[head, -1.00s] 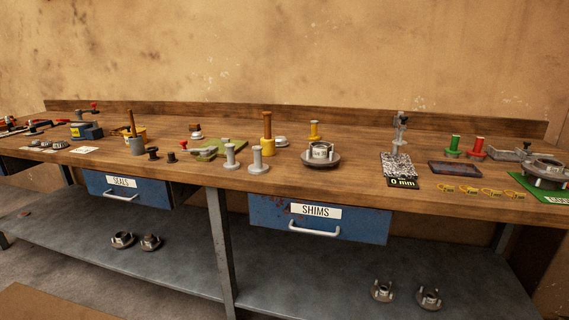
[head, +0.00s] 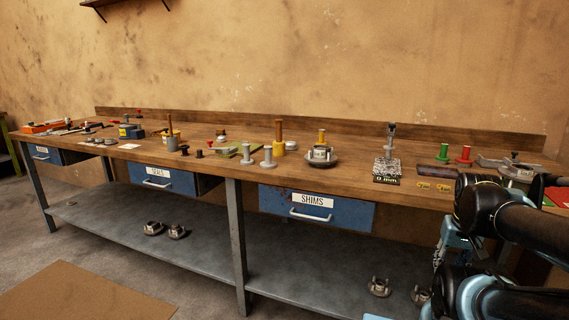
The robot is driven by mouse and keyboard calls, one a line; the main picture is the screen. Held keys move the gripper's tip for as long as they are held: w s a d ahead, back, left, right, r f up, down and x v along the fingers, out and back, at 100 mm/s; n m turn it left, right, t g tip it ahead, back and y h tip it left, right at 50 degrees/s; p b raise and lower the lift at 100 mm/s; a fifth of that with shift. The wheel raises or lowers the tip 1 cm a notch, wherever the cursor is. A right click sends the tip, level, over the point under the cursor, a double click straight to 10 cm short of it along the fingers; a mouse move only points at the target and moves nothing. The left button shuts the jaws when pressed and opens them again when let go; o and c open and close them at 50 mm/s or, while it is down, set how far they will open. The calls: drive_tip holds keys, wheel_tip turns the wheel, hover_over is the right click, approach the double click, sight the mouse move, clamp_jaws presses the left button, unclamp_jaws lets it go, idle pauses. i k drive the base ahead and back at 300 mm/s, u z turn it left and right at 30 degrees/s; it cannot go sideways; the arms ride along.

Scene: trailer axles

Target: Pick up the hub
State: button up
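A grey metal hub (head: 321,156) with a flange and upright studs sits on the wooden workbench (head: 350,180), right of centre. Similar hub-like parts lie on the lower shelf: two at left, (head: 153,228) and (head: 176,231), and two at right, (head: 379,287) and (head: 420,295). My arm's dark and pale-blue links fill the lower right. I cannot make out my gripper's fingers. The arm is well apart from the hub on the bench.
Blue drawers labelled SEALS (head: 155,179) and SHIMS (head: 316,207) hang shut under the bench. The floor in front is open.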

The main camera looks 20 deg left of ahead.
sight(321, 155)
drive_tip(key=u, duration=1.6)
drive_tip(key=k, duration=1.2)
drive_tip(key=z, duration=0.45)
drive_tip(key=i, duration=1)
